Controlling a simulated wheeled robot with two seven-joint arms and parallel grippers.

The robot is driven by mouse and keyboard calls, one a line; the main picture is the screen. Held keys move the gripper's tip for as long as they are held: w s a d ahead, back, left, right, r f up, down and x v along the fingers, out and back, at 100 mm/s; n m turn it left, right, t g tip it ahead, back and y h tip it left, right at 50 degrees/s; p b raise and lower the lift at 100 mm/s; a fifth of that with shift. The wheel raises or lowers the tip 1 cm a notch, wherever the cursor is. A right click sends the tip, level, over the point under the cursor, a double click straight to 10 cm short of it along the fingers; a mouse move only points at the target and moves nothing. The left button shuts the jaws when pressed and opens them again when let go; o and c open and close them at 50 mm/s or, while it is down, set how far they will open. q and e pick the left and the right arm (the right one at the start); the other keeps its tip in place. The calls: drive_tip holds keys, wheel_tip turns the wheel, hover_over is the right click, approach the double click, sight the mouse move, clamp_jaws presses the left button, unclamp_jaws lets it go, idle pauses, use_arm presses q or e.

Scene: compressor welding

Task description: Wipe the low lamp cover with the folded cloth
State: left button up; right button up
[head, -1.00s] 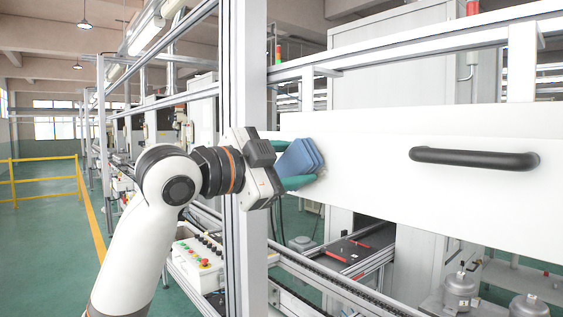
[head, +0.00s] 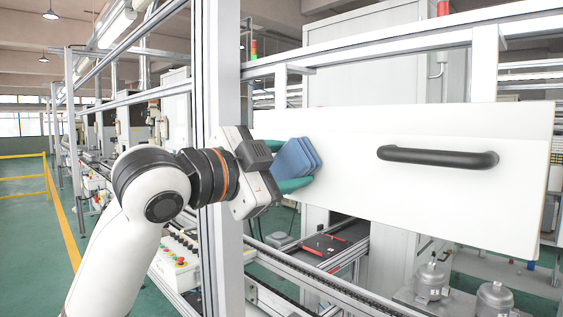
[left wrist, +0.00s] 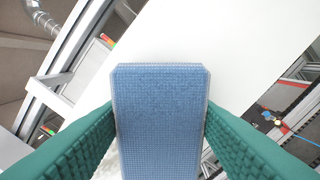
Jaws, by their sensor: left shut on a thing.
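My left gripper (head: 283,172) is shut on the folded blue cloth (head: 297,158), which stands out between its green fingers. In the left wrist view the cloth (left wrist: 160,115) sits between the two textured fingers, its face to the camera. The lamp cover (head: 345,185) is a long white panel with a black bar handle (head: 438,157). The cloth is at the left end of the panel; I cannot tell whether it touches the surface. In the left wrist view the white panel (left wrist: 220,45) lies beyond the cloth. My right gripper is not in view.
A metal upright post (head: 221,80) stands right behind my left gripper. A conveyor frame with a control box of buttons (head: 178,262) runs below. Silver compressors (head: 431,280) stand at lower right. Open green floor with a yellow rail (head: 25,179) lies to the left.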

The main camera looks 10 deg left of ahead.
use_arm(q)
drive_tip(key=shift+w+a+p, duration=0.45)
drive_tip(key=shift+w+a, duration=0.3)
drive_tip(key=shift+a, duration=0.2)
drive_tip(key=shift+w+a, duration=0.5)
drive_tip(key=shift+a, duration=0.15)
drive_tip(key=w+a+p, duration=0.3)
drive_tip(key=w+a, duration=0.1)
drive_tip(key=a, duration=0.1)
drive_tip(key=shift+w+a, duration=0.35)
drive_tip(key=shift+a, duration=0.05)
drive_tip(key=shift+s+a, duration=0.1)
drive_tip(key=shift+b+v, duration=0.55)
drive_tip(key=shift+v, duration=2.25)
